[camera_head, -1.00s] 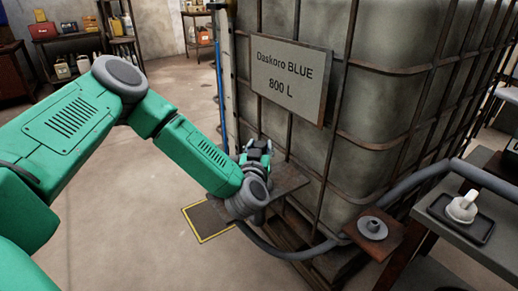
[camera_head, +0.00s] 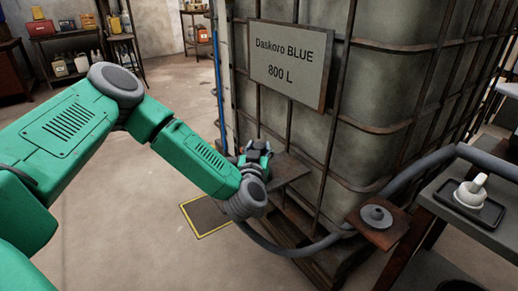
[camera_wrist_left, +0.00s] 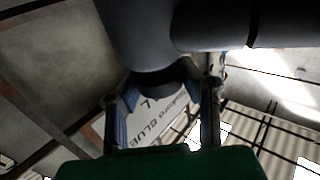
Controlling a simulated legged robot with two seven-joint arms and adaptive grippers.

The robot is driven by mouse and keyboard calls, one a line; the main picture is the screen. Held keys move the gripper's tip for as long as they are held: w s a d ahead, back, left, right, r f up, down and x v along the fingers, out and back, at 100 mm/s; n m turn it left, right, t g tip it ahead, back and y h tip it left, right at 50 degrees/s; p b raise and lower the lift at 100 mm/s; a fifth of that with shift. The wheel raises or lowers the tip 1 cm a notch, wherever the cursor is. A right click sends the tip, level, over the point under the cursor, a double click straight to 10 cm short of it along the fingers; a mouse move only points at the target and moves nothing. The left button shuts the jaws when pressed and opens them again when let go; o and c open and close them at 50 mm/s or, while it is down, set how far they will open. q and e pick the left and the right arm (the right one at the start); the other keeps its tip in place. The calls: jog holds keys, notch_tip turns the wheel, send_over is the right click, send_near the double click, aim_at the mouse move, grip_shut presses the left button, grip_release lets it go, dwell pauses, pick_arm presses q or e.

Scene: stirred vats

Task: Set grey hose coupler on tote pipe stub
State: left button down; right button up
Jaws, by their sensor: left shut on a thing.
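My left gripper (camera_head: 256,152) is low beside the near corner of the caged tote (camera_head: 395,110), above a rusty ledge (camera_head: 290,168). In the left wrist view the fingers (camera_wrist_left: 168,100) are shut on a dark ring below a thick grey cylinder (camera_wrist_left: 140,35); this appears to be the grey hose coupler. The grey hose (camera_head: 290,250) runs from behind my left wrist, low past the tote and up to the right. I cannot make out the tote pipe stub; my wrist and gripper cover that area. My right gripper is out of view.
A grey flanged disc (camera_head: 376,215) sits on a rusty bracket (camera_head: 395,237) to the right. A bench with a black tray (camera_head: 490,215) and a white item (camera_head: 471,190) stands at far right. A yellow-edged floor plate (camera_head: 205,218) lies below my wrist. Open floor is at left.

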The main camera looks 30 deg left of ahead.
pick_arm(q)
jog(key=shift+p, duration=0.75)
dwell(0.7)
jog(key=shift+f+b, duration=0.3)
jog(key=shift+f, duration=0.25)
jog(key=c, duration=1.4)
grip_release()
jog(key=shift+o, duration=0.2)
jog(key=shift+s, duration=0.1)
jog(key=shift+p+v, duration=0.7)
jog(key=shift+v, duration=0.55)
jog(key=p+v, duration=0.3)
jog(key=v, duration=0.5)
jog(key=shift+s+p, duration=0.2)
jog(key=shift+p, duration=0.2)
jog(key=shift+d+r, duration=0.1)
jog(key=shift+d, duration=0.05)
